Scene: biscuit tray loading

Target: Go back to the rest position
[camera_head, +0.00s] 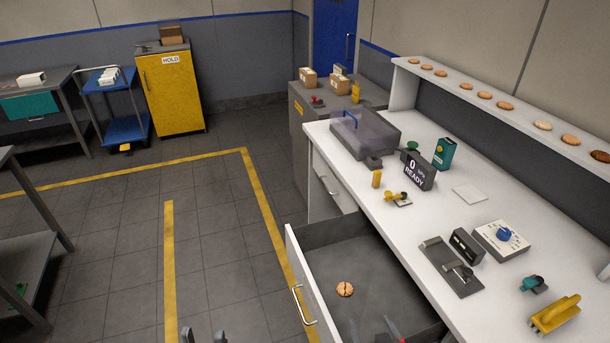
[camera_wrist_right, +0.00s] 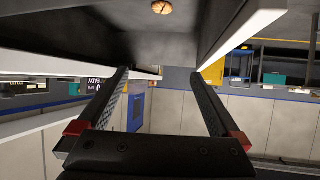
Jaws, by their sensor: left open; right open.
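My left gripper (camera_head: 204,337) shows only its two dark fingertips at the bottom edge of the head view. They are apart with nothing between them, over the floor left of the open drawer. My right gripper (camera_head: 394,331) shows as a small dark and red part at the lower edge of the head view, by the drawer. In the right wrist view its two long fingers (camera_wrist_right: 160,75) are spread, with nothing between them. A cracked biscuit (camera_head: 345,289) lies on the drawer floor, apart from both grippers; it also shows in the right wrist view (camera_wrist_right: 162,7).
The open drawer (camera_head: 298,269) juts out from the white workbench (camera_head: 440,205). The bench holds a clear-lidded box (camera_head: 365,133), a READY display (camera_head: 417,170), a dark fixture (camera_head: 452,268) and a yellow-handled tool (camera_head: 554,314). Several biscuits line the shelf (camera_head: 466,84).

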